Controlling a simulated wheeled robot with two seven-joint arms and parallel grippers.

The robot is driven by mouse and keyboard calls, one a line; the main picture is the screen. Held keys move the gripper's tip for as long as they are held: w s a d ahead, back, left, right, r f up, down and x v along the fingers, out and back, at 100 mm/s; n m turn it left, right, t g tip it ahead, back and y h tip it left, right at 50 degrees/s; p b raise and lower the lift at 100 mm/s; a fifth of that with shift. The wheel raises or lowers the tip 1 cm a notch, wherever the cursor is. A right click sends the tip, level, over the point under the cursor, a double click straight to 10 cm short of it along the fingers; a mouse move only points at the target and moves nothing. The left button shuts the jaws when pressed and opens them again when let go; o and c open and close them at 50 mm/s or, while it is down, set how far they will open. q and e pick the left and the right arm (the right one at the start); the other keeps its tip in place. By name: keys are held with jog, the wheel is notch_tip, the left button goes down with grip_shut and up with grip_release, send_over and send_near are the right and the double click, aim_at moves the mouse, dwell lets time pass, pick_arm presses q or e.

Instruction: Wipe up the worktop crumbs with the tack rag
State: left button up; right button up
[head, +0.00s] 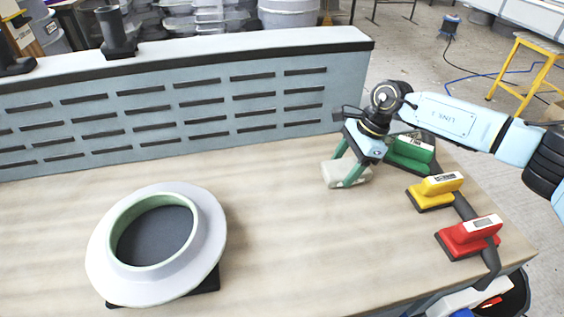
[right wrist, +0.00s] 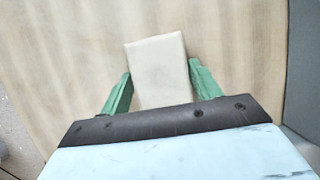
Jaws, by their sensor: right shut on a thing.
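The tack rag (head: 348,174) is a small cream-coloured folded block near the back right of the worktop (head: 290,220). My right gripper (head: 349,176) is shut on it, with one green finger on each side. In the right wrist view the rag (right wrist: 158,70) sits between the green fingers of the gripper (right wrist: 160,90). The rag is at or just above the worktop; I cannot tell if it touches. I cannot make out any crumbs on the worktop. My left gripper is not in view.
A round white mould (head: 212,235) stands at the front left. A slotted blue back panel (head: 190,110) runs along the rear. Green (head: 410,152), yellow (head: 435,190) and red (head: 468,236) tools lie along the right edge. The middle of the worktop is clear.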

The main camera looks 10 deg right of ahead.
notch_tip(320, 180, up, 3)
jog(key=shift+a+f+p, duration=0.1)
jog(key=shift+p, duration=0.35)
notch_tip(320, 180, up, 2)
jog(key=shift+r+p, duration=0.2)
jog(key=shift+p, duration=0.5)
jog(key=shift+r+p, duration=0.4)
jog(key=shift+r, duration=0.35)
jog(key=shift+r+p, duration=0.3)
jog(key=shift+r, duration=0.15)
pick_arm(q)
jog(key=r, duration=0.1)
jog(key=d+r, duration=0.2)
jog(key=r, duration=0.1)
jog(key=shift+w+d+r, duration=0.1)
pick_arm(e)
jog(key=shift+r, duration=0.1)
